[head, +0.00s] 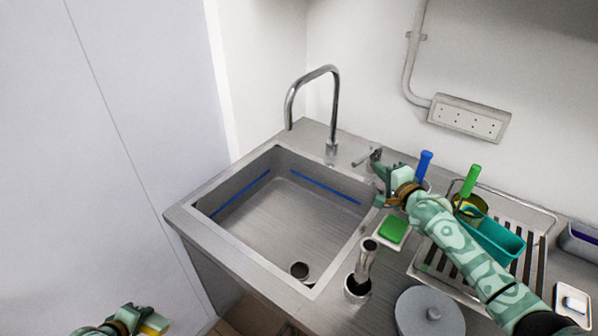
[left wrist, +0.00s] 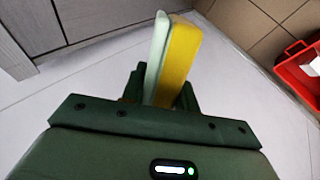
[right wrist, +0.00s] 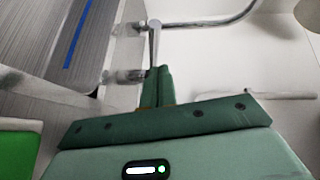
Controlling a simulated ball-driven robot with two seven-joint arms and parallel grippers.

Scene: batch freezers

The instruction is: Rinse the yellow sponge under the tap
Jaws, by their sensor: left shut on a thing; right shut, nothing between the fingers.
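The yellow sponge (left wrist: 183,62) has a pale layer on one side and sits between the fingers of my left gripper (left wrist: 160,85). In the head view the sponge (head: 155,325) and my left gripper (head: 138,322) are at the bottom left edge, low and outside the sink. The tap (head: 335,95) arches over the back of the sink (head: 190,212); no water shows from it. My right gripper (head: 379,167) is shut and empty by the tap's lever (head: 363,160). In the right wrist view the lever (right wrist: 153,45) rises just beyond the fingertips; I cannot tell whether they touch.
A green sponge (head: 393,229) lies on a white dish right of the sink. A steel tube (head: 365,262) and a grey lid (head: 428,312) stand in front. A drying rack (head: 540,225) with a teal container (head: 495,240) is at the right. The sink basin is clear.

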